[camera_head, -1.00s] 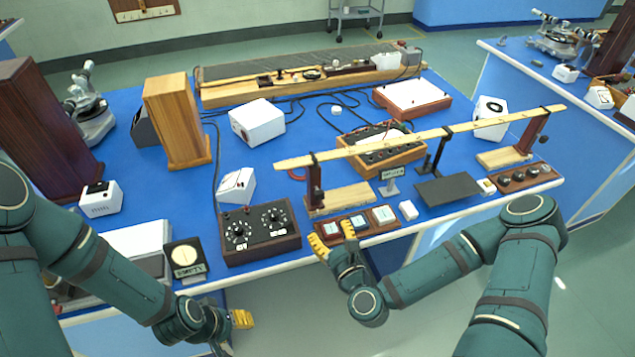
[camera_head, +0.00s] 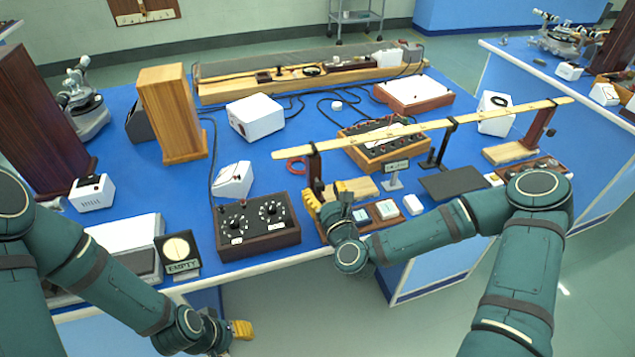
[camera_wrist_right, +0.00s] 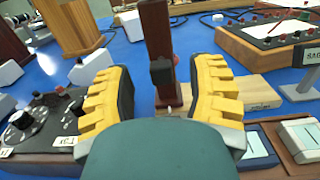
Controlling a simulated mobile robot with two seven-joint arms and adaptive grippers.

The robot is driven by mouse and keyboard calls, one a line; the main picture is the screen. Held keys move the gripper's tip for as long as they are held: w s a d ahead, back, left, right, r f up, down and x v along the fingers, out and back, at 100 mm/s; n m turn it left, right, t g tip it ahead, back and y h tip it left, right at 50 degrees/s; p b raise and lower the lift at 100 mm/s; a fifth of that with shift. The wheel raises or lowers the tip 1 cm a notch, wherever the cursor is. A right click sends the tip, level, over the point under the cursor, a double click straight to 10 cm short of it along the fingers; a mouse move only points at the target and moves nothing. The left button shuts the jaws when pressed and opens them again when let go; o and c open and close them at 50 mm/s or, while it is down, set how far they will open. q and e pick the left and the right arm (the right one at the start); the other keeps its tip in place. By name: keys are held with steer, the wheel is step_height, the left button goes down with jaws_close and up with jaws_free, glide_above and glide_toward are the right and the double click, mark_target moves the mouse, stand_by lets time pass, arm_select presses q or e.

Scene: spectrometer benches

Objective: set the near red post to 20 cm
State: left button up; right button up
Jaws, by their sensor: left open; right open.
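The near red post (camera_head: 314,168) stands upright on a light wooden base (camera_head: 358,188) under the left end of a long wooden bar (camera_head: 415,127). In the right wrist view the post (camera_wrist_right: 158,35) carries a black block (camera_wrist_right: 162,72) on its front. My right gripper (camera_head: 327,194) is open at the post's foot; its yellow fingers (camera_wrist_right: 161,95) appear on either side of the post and block in the wrist view. I cannot tell whether they touch. My left gripper (camera_head: 241,330) is low in front of the table, away from the post; its fingertips show only partly.
A black dial box (camera_head: 257,226) stands left of my right gripper. Small white-topped blocks (camera_head: 387,209) sit right of it at the table edge. A sign on a stand (camera_head: 396,170), a black plate (camera_head: 453,183) and a second red post (camera_head: 538,133) are further right.

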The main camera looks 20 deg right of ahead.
mark_target(315, 181)
steer(key=shift+w, duration=2.35)
jaws_close()
